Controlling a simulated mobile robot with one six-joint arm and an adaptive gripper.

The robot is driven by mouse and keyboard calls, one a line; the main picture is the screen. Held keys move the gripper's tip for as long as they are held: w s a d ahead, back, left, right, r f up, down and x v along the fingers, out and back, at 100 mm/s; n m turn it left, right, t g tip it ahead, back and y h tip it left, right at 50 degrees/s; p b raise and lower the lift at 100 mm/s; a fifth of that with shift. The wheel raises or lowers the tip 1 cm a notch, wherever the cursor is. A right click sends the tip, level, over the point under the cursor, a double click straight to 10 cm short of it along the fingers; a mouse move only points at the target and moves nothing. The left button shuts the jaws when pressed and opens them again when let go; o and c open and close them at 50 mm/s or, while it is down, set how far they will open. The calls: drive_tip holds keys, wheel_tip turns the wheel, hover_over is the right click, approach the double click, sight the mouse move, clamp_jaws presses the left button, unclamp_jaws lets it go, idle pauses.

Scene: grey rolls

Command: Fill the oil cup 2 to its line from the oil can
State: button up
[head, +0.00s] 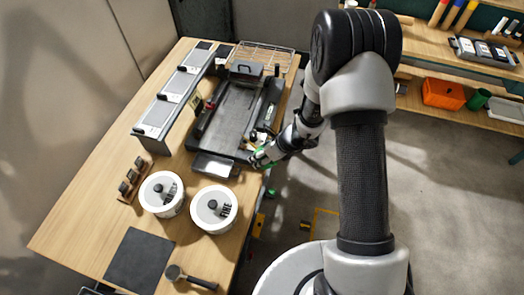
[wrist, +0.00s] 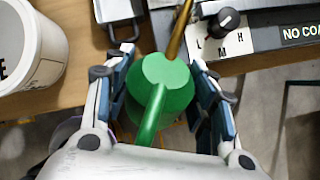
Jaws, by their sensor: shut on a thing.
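My gripper (wrist: 165,88) is shut on a green oil can (wrist: 163,88), with blue-lined fingers on both sides of it. The can has a brass spout (wrist: 180,32) pointing to the top of the wrist view and a green handle toward the wrist. In the head view my gripper (head: 261,161) is at the right edge of the table, beside the near end of the black machine (head: 228,128), and only a little green of the can shows there. I cannot make out oil cup 2 in either view.
A metal tray (head: 215,166) is at the machine's near end. A knob marked L, M, H (wrist: 229,20) is close to the spout. A dark mat (head: 140,260) lies in front.

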drive_tip(key=shift+r+g+h+p, duration=0.5)
drive_tip(key=shift+r+p, duration=0.2)
drive_tip(key=shift+p, duration=2.8)
drive_tip(key=shift+p, duration=0.85)
drive_tip(key=shift+f+b, duration=0.1)
drive_tip(key=shift+b, duration=0.3)
drive_tip(key=b, duration=0.3)
drive_tip(key=shift+w+f, duration=0.15)
drive_tip(key=shift+f, duration=0.25)
drive_tip(key=b, duration=0.4)
drive_tip(key=shift+f+t+y, duration=0.3)
drive_tip(key=shift+f, duration=0.05)
drive_tip(key=b, duration=0.3)
drive_tip(key=shift+f+b, duration=0.15)
drive_tip(key=shift+b, duration=0.7)
drive_tip(key=shift+t+y+b, duration=0.3)
drive_tip(key=shift+t+b, duration=0.1)
drive_tip(key=shift+b, duration=0.35)
drive_tip(key=shift+b, duration=0.75)
